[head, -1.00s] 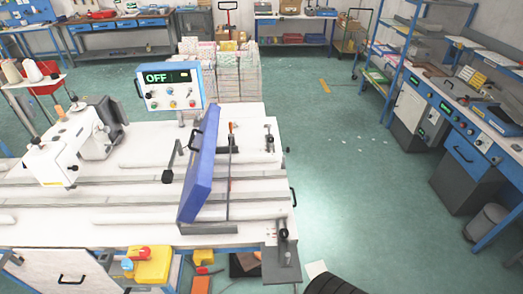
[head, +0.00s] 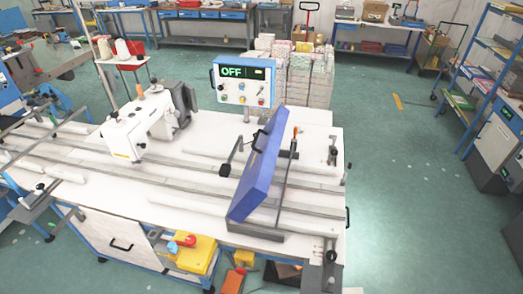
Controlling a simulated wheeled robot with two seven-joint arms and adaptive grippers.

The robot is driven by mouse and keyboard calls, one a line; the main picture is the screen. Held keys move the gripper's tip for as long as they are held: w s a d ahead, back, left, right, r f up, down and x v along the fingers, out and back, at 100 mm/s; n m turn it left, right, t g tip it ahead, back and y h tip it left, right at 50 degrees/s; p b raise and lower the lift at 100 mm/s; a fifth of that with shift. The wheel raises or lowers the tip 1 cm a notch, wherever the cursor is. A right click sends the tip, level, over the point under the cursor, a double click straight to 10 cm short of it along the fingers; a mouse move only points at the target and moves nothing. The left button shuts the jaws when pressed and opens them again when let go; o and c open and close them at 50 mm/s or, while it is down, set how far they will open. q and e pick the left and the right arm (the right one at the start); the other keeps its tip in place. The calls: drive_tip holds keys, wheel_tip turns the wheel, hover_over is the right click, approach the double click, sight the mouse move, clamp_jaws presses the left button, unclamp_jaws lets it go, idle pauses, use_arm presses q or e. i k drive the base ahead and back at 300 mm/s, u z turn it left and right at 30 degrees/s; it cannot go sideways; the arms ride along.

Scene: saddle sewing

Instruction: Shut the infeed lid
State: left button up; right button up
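The infeed lid is the blue panel (head: 259,170) on the right part of the white sewing table (head: 190,212). It stands raised and tilted, its lower edge near the dark grey base strip (head: 256,231). A black handle (head: 260,140) sits on its upper left side. A thin upright bar with an orange tip (head: 295,132) stands just right of it. Part of the table behind the lid is hidden. Neither of my grippers shows in the head view.
A control box (head: 244,83) reading OFF stands behind the lid. The white sewing head (head: 137,128) is to the left. Stacked cartons (head: 303,75) stand behind.

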sight(253, 188)
drive_tip(key=i, duration=0.8)
drive_tip(key=z, duration=0.85)
drive_tip(key=k, duration=0.7)
drive_tip(key=u, duration=1.35)
